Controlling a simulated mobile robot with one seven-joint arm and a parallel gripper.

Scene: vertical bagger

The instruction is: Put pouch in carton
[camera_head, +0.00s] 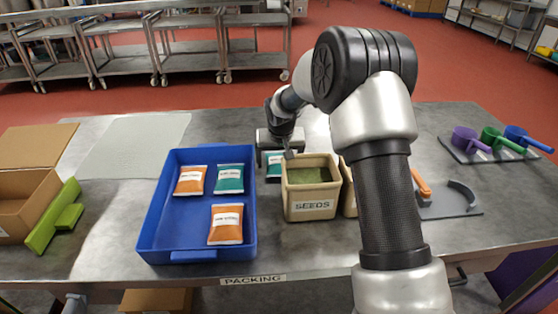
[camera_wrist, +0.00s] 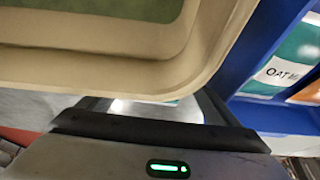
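The open brown carton (camera_head: 38,208) stands at the left edge of the head view. A teal pouch (camera_head: 274,168) shows between the blue tray and the seeds bin, partly hidden by the bin and my gripper. My gripper (camera_head: 273,157) is at this pouch, with its fingers apart on either side; I see no clear contact. In the wrist view a sliver of teal (camera_wrist: 172,103) shows between the spread fingers, mostly hidden. Another teal pouch (camera_head: 229,179) and two orange pouches (camera_head: 190,180) lie in the blue tray (camera_head: 150,228).
The seeds bin (camera_head: 311,208) is close beside my gripper and fills the top of the wrist view (camera_wrist: 225,50). A green tool (camera_head: 52,218) lies by the carton. A pale mat (camera_head: 135,145) lies behind. Coloured scoops (camera_head: 490,140) are at the right.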

